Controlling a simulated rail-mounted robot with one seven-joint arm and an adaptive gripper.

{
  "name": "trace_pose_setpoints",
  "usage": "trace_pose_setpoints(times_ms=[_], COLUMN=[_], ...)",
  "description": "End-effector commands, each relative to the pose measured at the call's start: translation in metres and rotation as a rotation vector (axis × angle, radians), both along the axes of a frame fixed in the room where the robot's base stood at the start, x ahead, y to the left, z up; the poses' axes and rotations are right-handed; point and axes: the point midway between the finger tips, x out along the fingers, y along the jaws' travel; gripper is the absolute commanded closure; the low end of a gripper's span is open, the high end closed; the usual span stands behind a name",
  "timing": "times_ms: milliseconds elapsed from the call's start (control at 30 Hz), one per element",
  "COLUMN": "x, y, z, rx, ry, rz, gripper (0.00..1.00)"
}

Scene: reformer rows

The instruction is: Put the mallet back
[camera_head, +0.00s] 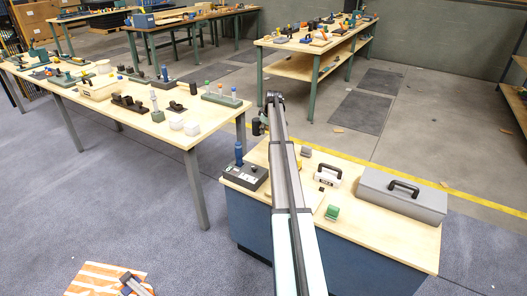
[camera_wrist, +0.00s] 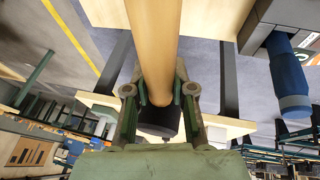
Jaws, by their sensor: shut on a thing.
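My gripper (camera_wrist: 160,95) is shut on the mallet in the wrist view. The mallet's tan wooden handle (camera_wrist: 154,45) runs down from the top edge between the two fingers, and a black end piece (camera_wrist: 160,120) shows behind them. In the head view, my arm reaches away over the near workbench, and its far end hides most of the gripper. A dark rounded part, apparently of the mallet (camera_head: 256,127), shows just left of the arm's end, above the floor gap between benches. I cannot tell which spot belongs to the mallet.
The near bench (camera_head: 400,236) holds a black control box (camera_head: 245,177) with a blue upright handle (camera_head: 239,152), a grey toolbox (camera_head: 402,198), a white case (camera_head: 327,175) and a green item (camera_head: 332,212). A long bench (camera_head: 190,138) with several items stands left.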

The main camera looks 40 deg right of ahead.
Motion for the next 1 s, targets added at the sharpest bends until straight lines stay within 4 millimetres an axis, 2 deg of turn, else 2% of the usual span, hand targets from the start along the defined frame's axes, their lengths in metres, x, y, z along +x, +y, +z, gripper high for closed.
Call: trace_pose_setpoints(times_ms=[200,333,667,900,1000], x=[0.0,0.0,0.001,0.0,0.001], y=[0.0,0.0,0.0,0.0,0.0], z=[-0.051,-0.075,-0.098,-0.128,-0.135], rx=[0.001,0.0,-0.001,0.0,-0.001], ry=[0.0,0.0,-0.001,0.0,-0.003], rz=[-0.001,-0.001,0.0,-0.001,-0.001], gripper=[1.0,1.0,1.0,1.0,1.0])
